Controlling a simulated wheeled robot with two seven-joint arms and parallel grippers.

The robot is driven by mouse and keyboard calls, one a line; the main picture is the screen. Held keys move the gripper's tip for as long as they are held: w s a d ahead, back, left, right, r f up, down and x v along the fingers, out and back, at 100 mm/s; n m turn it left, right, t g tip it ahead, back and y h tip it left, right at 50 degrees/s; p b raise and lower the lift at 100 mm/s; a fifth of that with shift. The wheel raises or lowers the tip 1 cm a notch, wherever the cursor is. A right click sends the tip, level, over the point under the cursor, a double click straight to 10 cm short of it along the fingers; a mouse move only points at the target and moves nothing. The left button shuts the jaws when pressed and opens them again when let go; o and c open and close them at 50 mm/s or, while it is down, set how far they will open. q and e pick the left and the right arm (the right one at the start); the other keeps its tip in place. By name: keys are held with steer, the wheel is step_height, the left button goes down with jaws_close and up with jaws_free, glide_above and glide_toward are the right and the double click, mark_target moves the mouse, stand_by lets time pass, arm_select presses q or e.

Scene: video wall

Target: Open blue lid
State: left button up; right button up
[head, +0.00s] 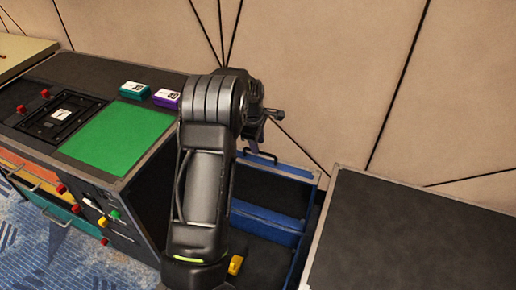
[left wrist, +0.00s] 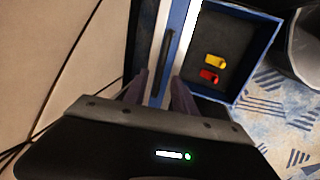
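A blue-edged box stands in the gap between two dark counters. Its blue lid (head: 294,171) seems to be at the far end, with a dark bar handle (head: 262,155) beside it; my arm hides part of it. In the left wrist view the handle (left wrist: 168,58) runs along a blue strip just ahead of the fingers. My left gripper (head: 256,132) is above the handle in the head view. My right gripper is not in view.
The near compartment is open, holding a yellow block (left wrist: 215,60) and a red block (left wrist: 209,76). The left counter carries a green panel (head: 120,138), a teal box (head: 133,90) and a purple box (head: 167,98). A bare dark counter (head: 410,235) is at right; the wall is close behind.

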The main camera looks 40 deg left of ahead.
arm_select(q)
steer(key=shift+x, duration=1.6)
steer(key=shift+c, duration=0.3)
jaws_close()
